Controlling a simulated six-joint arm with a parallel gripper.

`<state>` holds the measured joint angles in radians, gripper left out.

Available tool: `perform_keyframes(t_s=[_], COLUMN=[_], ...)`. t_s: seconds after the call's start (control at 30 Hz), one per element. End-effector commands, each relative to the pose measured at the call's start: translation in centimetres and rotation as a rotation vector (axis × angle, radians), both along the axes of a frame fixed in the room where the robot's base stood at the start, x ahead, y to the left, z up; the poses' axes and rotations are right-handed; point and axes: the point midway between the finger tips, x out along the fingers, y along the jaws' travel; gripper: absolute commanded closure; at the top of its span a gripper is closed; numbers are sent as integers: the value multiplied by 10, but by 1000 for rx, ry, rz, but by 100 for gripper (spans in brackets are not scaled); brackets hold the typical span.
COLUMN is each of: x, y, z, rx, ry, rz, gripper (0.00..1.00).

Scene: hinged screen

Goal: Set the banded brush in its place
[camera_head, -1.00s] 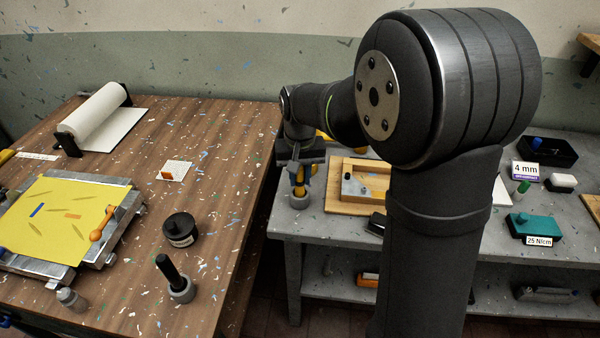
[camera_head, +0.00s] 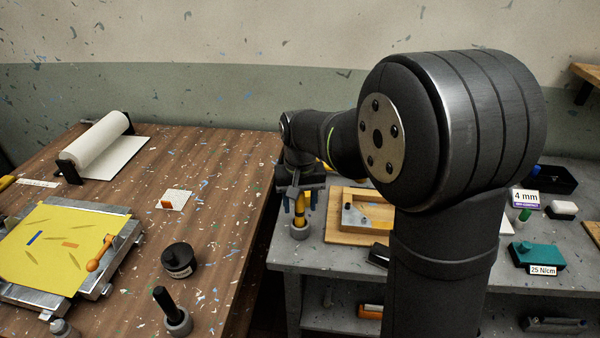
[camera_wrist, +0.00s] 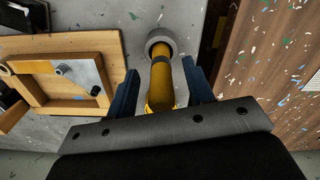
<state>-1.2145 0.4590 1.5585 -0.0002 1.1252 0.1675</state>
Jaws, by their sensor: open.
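The banded brush (camera_head: 300,210) has a yellow-orange handle with a dark band. It stands upright with its lower end in a grey round holder (camera_head: 300,232) on the grey bench's left front corner. In the wrist view the brush (camera_wrist: 162,82) runs from the grey ring (camera_wrist: 160,42) back between my fingers. My gripper (camera_wrist: 161,88) is open, with one blue finger on each side of the handle and gaps showing. In the head view my gripper (camera_head: 300,202) is above the holder, around the brush. The brush's upper end is hidden by my gripper.
A wooden frame (camera_head: 338,235) lies right of the holder. The wooden table (camera_head: 225,225) is left, with a yellow sheet (camera_head: 50,245), a black round pot (camera_head: 178,260) and a black-handled tool in a grey cup (camera_head: 178,322). My arm hides part of the bench.

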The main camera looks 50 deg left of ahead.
Motion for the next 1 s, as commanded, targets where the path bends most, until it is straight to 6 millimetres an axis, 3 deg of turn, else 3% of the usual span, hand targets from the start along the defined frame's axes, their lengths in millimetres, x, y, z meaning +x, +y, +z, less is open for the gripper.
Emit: perform_keyframes(t_s=[0.4,0.6,0.8,1.0], x=[0,0,0,0], y=[1,1,0,0], z=[101,139,157,159], rx=[6,4,1,1], ry=[-2,-1,-1,-1], rz=[0,0,0,0], gripper=[52,52,52,52])
